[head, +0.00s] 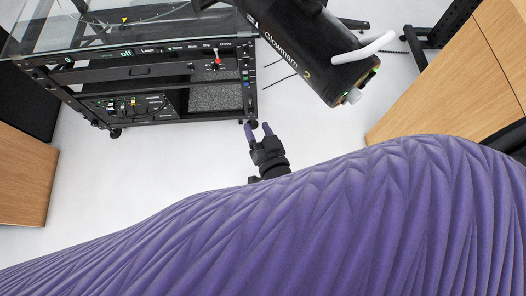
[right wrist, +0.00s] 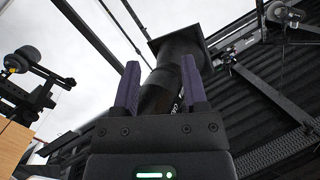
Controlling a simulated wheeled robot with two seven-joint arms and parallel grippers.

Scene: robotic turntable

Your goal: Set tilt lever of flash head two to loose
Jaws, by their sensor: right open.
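The flash head marked 2 (head: 308,48) is a black cylinder at the top of the head view, tilted down to the right. Its white lever (head: 363,48) sticks out near its lower end, and a light knob (head: 352,96) sits on its end. My right gripper (head: 259,128) is open and empty, below and left of the flash head, apart from it. In the right wrist view the purple fingers (right wrist: 160,88) stand apart, with a black flash head (right wrist: 178,55) beyond them; the white lever cannot be made out there. My left gripper is not in view.
A black rack cart (head: 170,118) with a glass top and control panels stands at the left. Wooden cabinets stand at the right (head: 450,85) and far left (head: 24,178). White floor (head: 310,130) is clear between the cart and right cabinet.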

